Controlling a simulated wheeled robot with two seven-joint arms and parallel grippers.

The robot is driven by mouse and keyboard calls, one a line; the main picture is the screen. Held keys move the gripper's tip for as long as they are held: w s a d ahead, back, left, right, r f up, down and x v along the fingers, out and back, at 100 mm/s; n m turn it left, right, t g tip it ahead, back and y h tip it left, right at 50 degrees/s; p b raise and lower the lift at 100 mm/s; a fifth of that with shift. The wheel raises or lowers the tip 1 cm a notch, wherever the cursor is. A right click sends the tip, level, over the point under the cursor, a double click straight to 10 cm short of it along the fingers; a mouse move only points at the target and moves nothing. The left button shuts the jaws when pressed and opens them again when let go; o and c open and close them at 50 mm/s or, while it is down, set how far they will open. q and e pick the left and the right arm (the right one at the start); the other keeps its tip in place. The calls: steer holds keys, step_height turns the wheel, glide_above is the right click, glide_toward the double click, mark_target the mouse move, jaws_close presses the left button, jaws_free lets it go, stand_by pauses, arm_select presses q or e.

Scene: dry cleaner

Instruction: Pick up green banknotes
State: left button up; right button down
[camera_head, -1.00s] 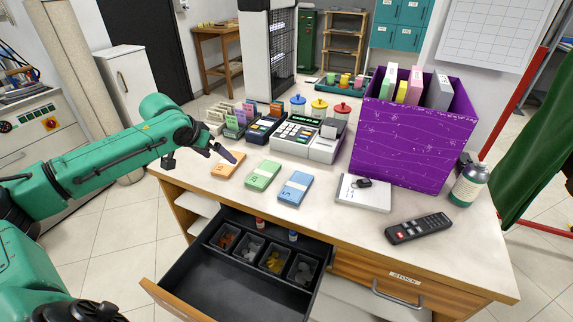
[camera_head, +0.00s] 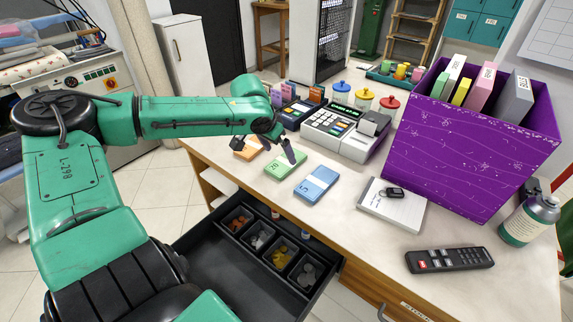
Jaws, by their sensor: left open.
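The green banknotes (camera_head: 272,169) lie flat in a stack on the counter. An orange stack (camera_head: 250,146) lies to their left and a blue stack (camera_head: 316,184) to their right. My left gripper (camera_head: 263,149) is open above the counter, with one dark finger over the far edge of the green stack and the other over the orange stack. It holds nothing. Whether a fingertip touches the notes, I cannot tell. My right gripper is out of view.
Behind the notes stands a cash register (camera_head: 342,130). An open drawer (camera_head: 218,274) with coin trays juts out in front. A notepad with keys (camera_head: 391,205), a remote (camera_head: 449,260), a purple box (camera_head: 467,150) and a bottle (camera_head: 529,222) stand to the right.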

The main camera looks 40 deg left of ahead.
mark_target(286, 161)
arm_select(q)
steer(key=x, duration=0.2)
steer(key=b+x, duration=0.1)
steer(key=x, duration=0.2)
steer(key=shift+w+a+f, duration=0.15)
steer(key=shift+w+f, duration=0.05)
steer(key=shift+w, duration=0.25)
steer(key=shift+r, duration=0.1)
steer(key=c, duration=1.2)
steer(key=shift+c, duration=0.2)
steer(key=shift+r, duration=0.1)
